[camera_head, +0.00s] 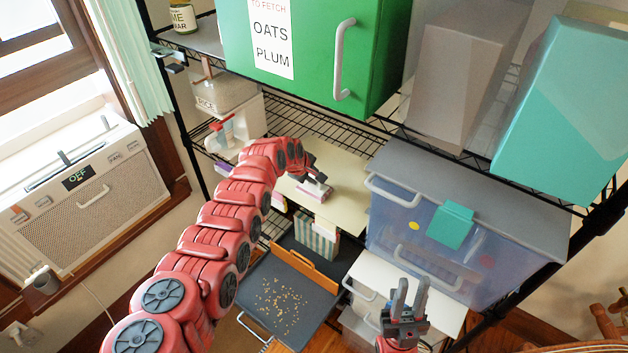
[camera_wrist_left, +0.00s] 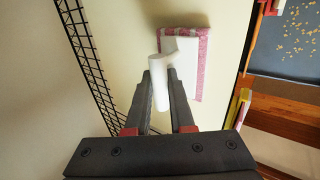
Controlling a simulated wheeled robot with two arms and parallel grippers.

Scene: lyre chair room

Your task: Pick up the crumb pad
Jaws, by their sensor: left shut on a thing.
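The crumb pad (camera_head: 313,193) is a small white pad with a pink edge and a white handle. It is over the cream shelf board (camera_head: 340,203). In the left wrist view the pad (camera_wrist_left: 186,62) is just beyond my fingertips. My left gripper (camera_head: 318,179) is shut on the pad's handle, which shows between the fingers in the wrist view (camera_wrist_left: 160,92). I cannot tell whether the pad touches the board. My right gripper (camera_head: 410,296) is open and empty, in front of the lower white drawers.
A dark tray (camera_head: 262,271) with scattered crumbs (camera_head: 283,304) is below the board. A blue translucent bin (camera_head: 400,222) stands right of the board. A green box (camera_head: 375,50) is on the shelf above. Black wire rack edges border the board.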

